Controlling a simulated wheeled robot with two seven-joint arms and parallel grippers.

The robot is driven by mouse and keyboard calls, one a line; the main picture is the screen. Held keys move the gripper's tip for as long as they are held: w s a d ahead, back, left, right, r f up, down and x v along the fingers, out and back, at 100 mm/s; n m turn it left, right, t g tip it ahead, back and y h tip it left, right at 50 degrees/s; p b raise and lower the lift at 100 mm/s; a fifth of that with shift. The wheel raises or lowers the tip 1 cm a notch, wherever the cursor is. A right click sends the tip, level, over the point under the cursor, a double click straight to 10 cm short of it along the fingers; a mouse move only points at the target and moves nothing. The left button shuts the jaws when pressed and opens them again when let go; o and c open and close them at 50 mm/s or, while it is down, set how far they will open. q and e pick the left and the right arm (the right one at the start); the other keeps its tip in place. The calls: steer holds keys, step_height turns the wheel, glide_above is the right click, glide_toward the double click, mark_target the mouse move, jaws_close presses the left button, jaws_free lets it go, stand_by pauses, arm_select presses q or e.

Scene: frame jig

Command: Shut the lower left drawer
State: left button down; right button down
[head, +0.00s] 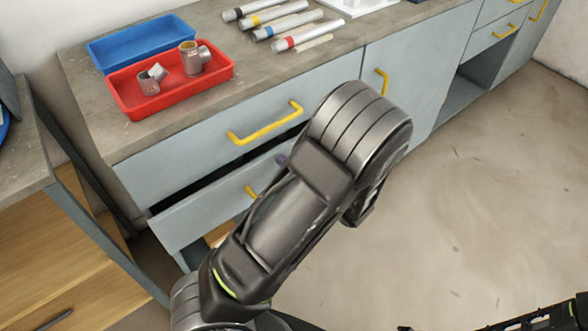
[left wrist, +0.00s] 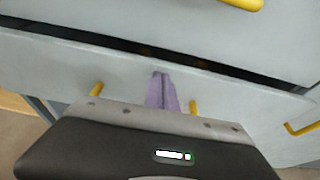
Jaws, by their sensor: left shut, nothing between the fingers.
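The lower left drawer (head: 190,221) is a grey-blue front with a yellow handle (head: 250,191), below the upper drawer (head: 190,150). It stands slightly open, with a dark gap along its top edge. In the left wrist view the drawer front (left wrist: 60,75) spans the picture, and the two yellow ends of its handle show on either side of my gripper. My left gripper (head: 281,160) is shut and empty. Its purple fingers (left wrist: 162,92) point at the drawer front between the handle ends; I cannot tell if they touch it. My arm hides the drawer's right part.
A red tray (head: 125,101) with metal pipe fittings and a blue tray (head: 115,50) stand on the counter. Several banded tubes (head: 285,28) lie beside them. A wooden-sided unit (head: 60,260) stands close at the left. The floor (head: 480,190) at the right is clear.

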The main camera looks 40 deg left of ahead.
mark_target(276, 153)
arm_select(q)
steer(key=shift+a, duration=0.15)
steer(key=a, duration=0.2)
steer(key=w+a, duration=0.1)
steer(key=a, duration=0.1)
steer(key=shift+w, duration=0.1)
steer(key=shift+w+a+r, duration=0.1)
steer(key=shift+a+r, duration=0.1)
arm_select(e)
steer(key=shift+d, duration=0.1)
steer(key=shift+s, duration=0.1)
